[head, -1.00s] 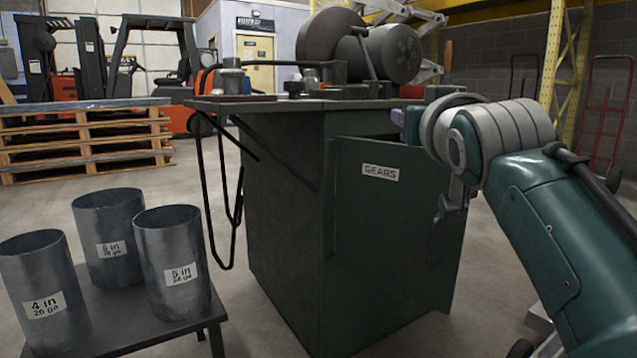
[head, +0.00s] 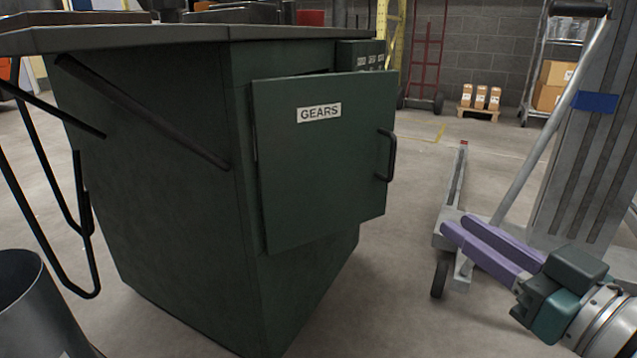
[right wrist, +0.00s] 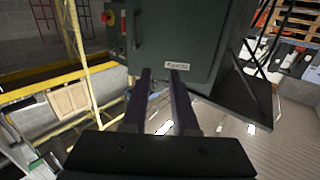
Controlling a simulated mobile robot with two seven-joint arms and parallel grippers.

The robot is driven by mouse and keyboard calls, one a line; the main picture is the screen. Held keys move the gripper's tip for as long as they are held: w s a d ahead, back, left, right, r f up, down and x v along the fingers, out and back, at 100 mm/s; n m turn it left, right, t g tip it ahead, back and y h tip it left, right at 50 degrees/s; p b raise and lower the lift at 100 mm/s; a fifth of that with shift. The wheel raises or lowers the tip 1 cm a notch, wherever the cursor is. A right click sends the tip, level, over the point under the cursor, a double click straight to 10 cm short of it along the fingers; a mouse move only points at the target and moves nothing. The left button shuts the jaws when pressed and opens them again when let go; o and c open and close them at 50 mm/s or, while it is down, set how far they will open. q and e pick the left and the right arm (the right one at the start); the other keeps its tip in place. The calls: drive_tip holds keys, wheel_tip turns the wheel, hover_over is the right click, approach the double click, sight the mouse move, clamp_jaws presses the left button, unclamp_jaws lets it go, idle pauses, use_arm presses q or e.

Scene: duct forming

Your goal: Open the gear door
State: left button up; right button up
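The dark green gear door (head: 320,185) is on the green cabinet (head: 180,190) in the head view, with a white GEARS label (head: 319,113). It stands slightly out from the cabinet, with a dark gap along its top. Its dark bar handle (head: 388,155) is at the right edge. My right gripper (head: 456,224), with purple fingers, is open and empty, right of and below the handle, apart from it. In the right wrist view, the open fingers (right wrist: 160,72) point towards the cabinet, with the handle (right wrist: 137,30) beyond them. My left gripper is not in view.
A dark metal duct (head: 40,310) stands at the lower left. Black bars (head: 80,200) stick out from the cabinet's left side. A red hand truck (head: 428,60) and boxes (head: 480,97) are at the back.

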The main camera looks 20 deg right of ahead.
use_arm(q)
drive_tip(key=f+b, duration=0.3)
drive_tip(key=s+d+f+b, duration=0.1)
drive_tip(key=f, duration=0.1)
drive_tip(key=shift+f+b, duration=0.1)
drive_tip(key=shift+b, duration=0.2)
use_arm(e)
drive_tip(key=w, duration=0.9)
drive_tip(key=shift+d, duration=0.15)
drive_tip(key=shift+c, duration=2.1)
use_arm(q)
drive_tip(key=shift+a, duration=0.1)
use_arm(e)
clamp_jaws()
unclamp_jaws()
